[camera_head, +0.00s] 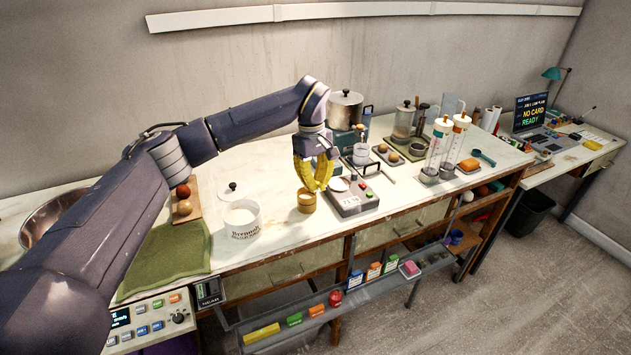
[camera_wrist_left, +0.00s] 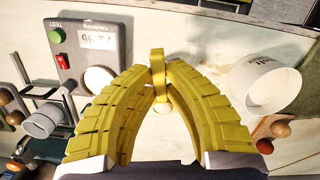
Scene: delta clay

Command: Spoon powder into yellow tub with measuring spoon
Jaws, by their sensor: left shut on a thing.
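A small yellow tub (camera_head: 306,203) stands on the bench between a white lettered canister and the scale. The canister (camera_head: 241,220) is open and looks filled with white powder; it also shows in the wrist view (camera_wrist_left: 266,86). My left gripper (camera_head: 321,187), with yellow fingers, points down just beside and above the tub. In the wrist view, its fingertips (camera_wrist_left: 157,72) close on a slim yellow measuring spoon (camera_wrist_left: 157,58) with a pale round end. The spoon is hidden in the head view. I cannot make out the tub clearly in the wrist view. My right gripper is not in view.
The scale (camera_head: 352,203) with a lit display sits right of the tub. A loose lid (camera_head: 232,191) lies behind the canister. A green cloth (camera_head: 170,258) lies front left. Pots and glass cylinders (camera_head: 438,150) crowd the back right.

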